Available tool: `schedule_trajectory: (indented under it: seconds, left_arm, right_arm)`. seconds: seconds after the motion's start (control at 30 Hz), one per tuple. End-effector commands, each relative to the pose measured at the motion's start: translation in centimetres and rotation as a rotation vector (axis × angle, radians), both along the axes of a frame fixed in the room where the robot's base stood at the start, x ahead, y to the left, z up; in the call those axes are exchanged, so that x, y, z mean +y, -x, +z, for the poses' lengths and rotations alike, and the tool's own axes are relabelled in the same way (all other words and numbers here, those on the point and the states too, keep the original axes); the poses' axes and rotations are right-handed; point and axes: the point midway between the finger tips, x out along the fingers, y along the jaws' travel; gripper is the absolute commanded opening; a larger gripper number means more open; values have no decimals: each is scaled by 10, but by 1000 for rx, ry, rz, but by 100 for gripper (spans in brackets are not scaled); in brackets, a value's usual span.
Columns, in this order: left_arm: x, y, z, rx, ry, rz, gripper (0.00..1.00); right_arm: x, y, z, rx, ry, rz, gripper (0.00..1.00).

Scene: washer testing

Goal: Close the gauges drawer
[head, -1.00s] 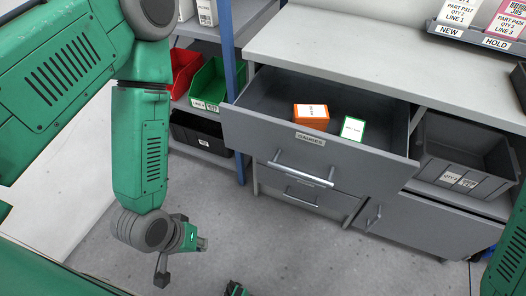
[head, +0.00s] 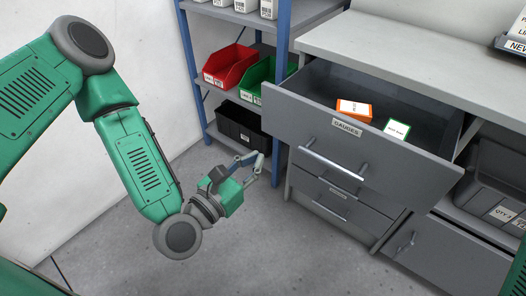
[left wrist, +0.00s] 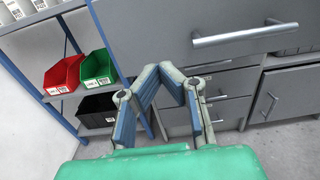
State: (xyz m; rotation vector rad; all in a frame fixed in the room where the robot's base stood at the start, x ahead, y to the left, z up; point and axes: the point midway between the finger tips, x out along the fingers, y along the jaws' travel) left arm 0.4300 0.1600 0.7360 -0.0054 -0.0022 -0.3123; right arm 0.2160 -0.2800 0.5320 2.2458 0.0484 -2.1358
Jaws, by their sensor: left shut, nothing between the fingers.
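The gauges drawer (head: 358,135) is a grey drawer labelled GAUGES, pulled out of the bench at its top. It holds an orange box (head: 354,110) and a green box with a white top (head: 397,129). Its silver handle (head: 333,164) also shows in the left wrist view (left wrist: 245,35). My left gripper (head: 256,160) is shut and empty, to the left of the drawer front and lower than it, apart from it. In the left wrist view the fingers (left wrist: 171,72) point toward the drawer front. My right gripper is out of view.
Shelving with blue posts (head: 282,90) stands left of the bench, holding a red bin (head: 231,66), a green bin (head: 262,77) and a black bin (head: 240,124). Lower drawers (head: 335,200) and a cupboard door (head: 445,260) are shut. The floor in front is clear.

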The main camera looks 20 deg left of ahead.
Motion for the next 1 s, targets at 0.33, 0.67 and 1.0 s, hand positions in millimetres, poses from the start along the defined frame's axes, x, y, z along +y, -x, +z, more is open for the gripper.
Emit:
schedule_trajectory:
  seconds: [0.33, 0.67, 1.0]
  left_arm:
    - [-23, -70, 0, -5, -4, -2, 0]
    - [-38, -113, -1, -1, -5, -3, 0]
    - [-39, -118, 0, 2, -4, -1, 0]
  right_arm:
    - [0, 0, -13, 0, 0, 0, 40]
    - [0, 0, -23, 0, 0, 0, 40]
    - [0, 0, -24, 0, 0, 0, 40]
